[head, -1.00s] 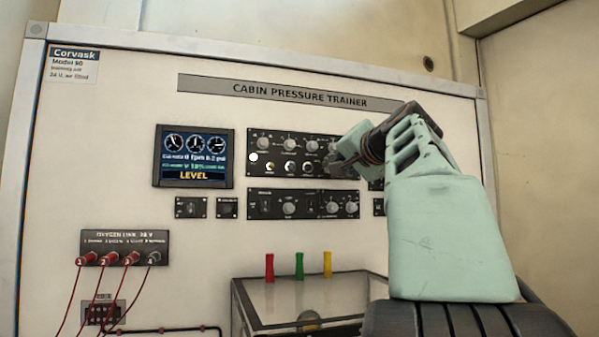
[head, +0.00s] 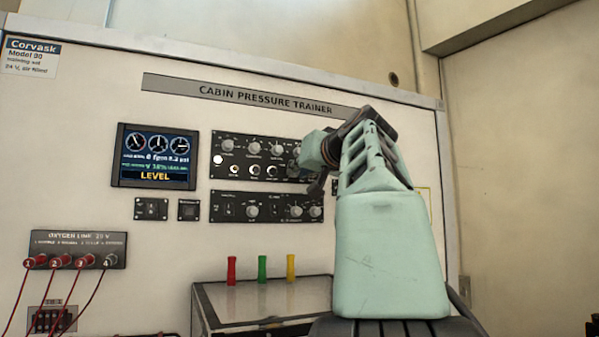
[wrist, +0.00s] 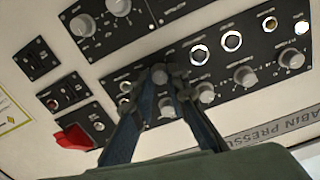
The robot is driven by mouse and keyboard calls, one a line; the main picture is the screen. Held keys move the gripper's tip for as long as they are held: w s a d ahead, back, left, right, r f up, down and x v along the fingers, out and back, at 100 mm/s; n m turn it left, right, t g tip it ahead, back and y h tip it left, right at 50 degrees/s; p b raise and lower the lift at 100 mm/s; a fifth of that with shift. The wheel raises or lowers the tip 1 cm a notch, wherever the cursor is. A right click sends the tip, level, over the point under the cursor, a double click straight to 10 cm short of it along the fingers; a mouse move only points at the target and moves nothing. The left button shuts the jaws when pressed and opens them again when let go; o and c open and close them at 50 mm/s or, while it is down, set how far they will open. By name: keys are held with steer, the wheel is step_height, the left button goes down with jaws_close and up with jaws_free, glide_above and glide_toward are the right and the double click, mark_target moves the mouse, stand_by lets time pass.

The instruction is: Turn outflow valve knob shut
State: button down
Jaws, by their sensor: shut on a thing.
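The upper black control panel (head: 245,158) carries a row of grey knobs above a row of smaller round controls. My gripper (head: 308,168) is at this panel's right end, and the arm covers that part in the head view. In the wrist view, which is upside down, my gripper (wrist: 169,80) is shut with its fingertips on a small grey knob (wrist: 159,73). Another grey knob (wrist: 167,107) shows between the fingers behind them. The labels are too small to read, so I cannot tell which is the outflow valve knob.
The lower knob panel (head: 240,206) is just below. A display screen (head: 155,157) reads LEVEL. A red switch guard (wrist: 73,138) is beside the fingers in the wrist view. A glass-topped case (head: 270,297) with red, green and yellow pegs stands below.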

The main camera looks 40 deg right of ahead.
stand_by(0.4)
steer(key=c, duration=1.9)
jaws_free()
steer(key=shift+s, duration=0.1)
steer(key=v, duration=0.7)
steer(key=shift+s+a, duration=0.1)
steer(key=shift+s, duration=0.05)
